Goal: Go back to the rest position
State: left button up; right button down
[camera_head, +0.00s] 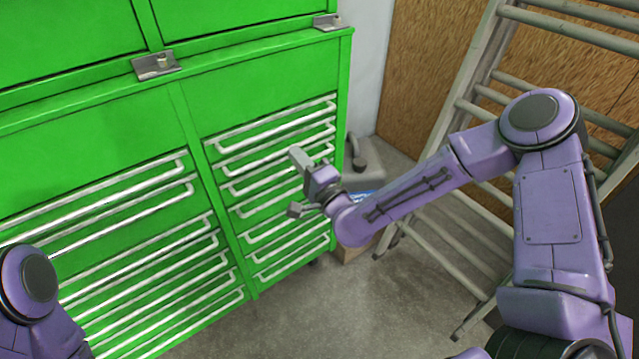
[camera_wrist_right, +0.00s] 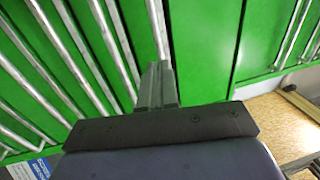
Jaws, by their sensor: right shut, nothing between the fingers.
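My right arm reaches in from the right, and its gripper (camera_head: 298,157) is in front of the right-hand drawer column of the green cabinet (camera_head: 262,85). In the right wrist view the two grey fingers (camera_wrist_right: 157,84) are together, with nothing between them. The silver drawer handles (camera_wrist_right: 108,40) lie behind the fingers there. I cannot tell whether the fingertips touch a handle. Only a purple part of my left arm shows at the lower left of the head view; its gripper is out of view.
A metal ladder (camera_head: 462,105) leans at the right against a wooden panel (camera_head: 425,60), behind my right arm. A grey object with a blue label (camera_head: 362,195) stands beside the cabinet, partly hidden by my forearm. The concrete floor (camera_head: 400,300) in front is clear.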

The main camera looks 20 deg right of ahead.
jog(key=b+v, duration=0.2)
jog(key=v, duration=0.6)
jog(key=s+d+f+n+g+h, duration=0.15)
jog(key=s+f+g, duration=0.25)
jog(key=f, duration=0.6)
jog(key=s+d+f+n+g+h, duration=0.1)
jog(key=s+f+n+g+h, duration=0.3)
jog(key=f, duration=0.7)
jog(key=s+d+f+n+g, duration=0.1)
jog(key=s+d+f+g, duration=0.1)
jog(key=s, duration=0.4)
jog(key=s+d+f+n+g+h, duration=0.1)
jog(key=s+d+f+g, duration=0.2)
jog(key=s+f, duration=0.3)
jog(key=s+d+f+n+g+h, duration=0.1)
jog(key=s+d+f+g, duration=0.2)
jog(key=s, duration=0.5)
jog(key=shift+s+d+f, duration=0.25)
jog(key=shift+d+f, duration=0.2)
jog(key=shift+f, duration=0.15)
jog(key=shift+h, duration=0.25)
